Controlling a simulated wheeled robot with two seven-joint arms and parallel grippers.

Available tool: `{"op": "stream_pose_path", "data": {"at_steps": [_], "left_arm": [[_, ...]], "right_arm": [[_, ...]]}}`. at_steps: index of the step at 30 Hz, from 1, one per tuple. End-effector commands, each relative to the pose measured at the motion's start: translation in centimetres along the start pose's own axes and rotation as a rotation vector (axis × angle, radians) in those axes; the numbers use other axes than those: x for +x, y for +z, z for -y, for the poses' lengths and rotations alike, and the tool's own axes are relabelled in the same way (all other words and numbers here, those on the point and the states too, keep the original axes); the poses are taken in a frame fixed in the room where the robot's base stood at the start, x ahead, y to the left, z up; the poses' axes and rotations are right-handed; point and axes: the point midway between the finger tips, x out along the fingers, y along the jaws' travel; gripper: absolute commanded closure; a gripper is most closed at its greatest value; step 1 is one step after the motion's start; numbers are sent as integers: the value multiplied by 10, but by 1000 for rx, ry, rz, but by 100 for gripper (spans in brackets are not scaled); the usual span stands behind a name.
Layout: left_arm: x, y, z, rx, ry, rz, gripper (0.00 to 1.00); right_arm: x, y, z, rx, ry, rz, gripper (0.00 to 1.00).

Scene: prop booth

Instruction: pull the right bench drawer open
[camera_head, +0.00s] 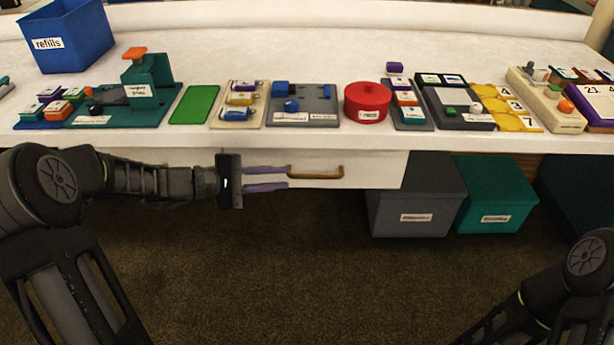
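The white drawer front (375,168) sits under the bench top and looks closed. A brass bar handle (318,176) runs across it. My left gripper (287,178) comes in from the left in front of the drawer. Its two purple fingers are spread apart and empty, one above the other. Their tips are at the left end of the handle; I cannot tell if they touch it. The left part of the bench front is hidden behind my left arm. My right arm shows at the lower right, with its gripper out of the picture.
The bench top (250,75) holds a blue refills bin (72,40), a green mat (194,104), a red round tin (367,101) and several label boards. A grey box (415,195) and a teal box (497,195) stand under the bench at right. The floor in front is clear.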

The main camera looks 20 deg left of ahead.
Motion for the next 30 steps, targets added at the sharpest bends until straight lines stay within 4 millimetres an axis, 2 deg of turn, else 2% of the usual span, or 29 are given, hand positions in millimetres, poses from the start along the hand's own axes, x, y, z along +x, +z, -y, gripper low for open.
{"op": "stream_pose_path", "data": {"at_steps": [15,26,30], "left_arm": [[68,0,2,0,-1,2,80],[75,0,1,-1,-1,1,80],[75,0,1,-1,-1,1,91]], "right_arm": [[12,-4,-8,6,5,-9,64],[12,-4,-8,6,5,-10,64],[12,-4,-8,6,5,-10,64]]}}
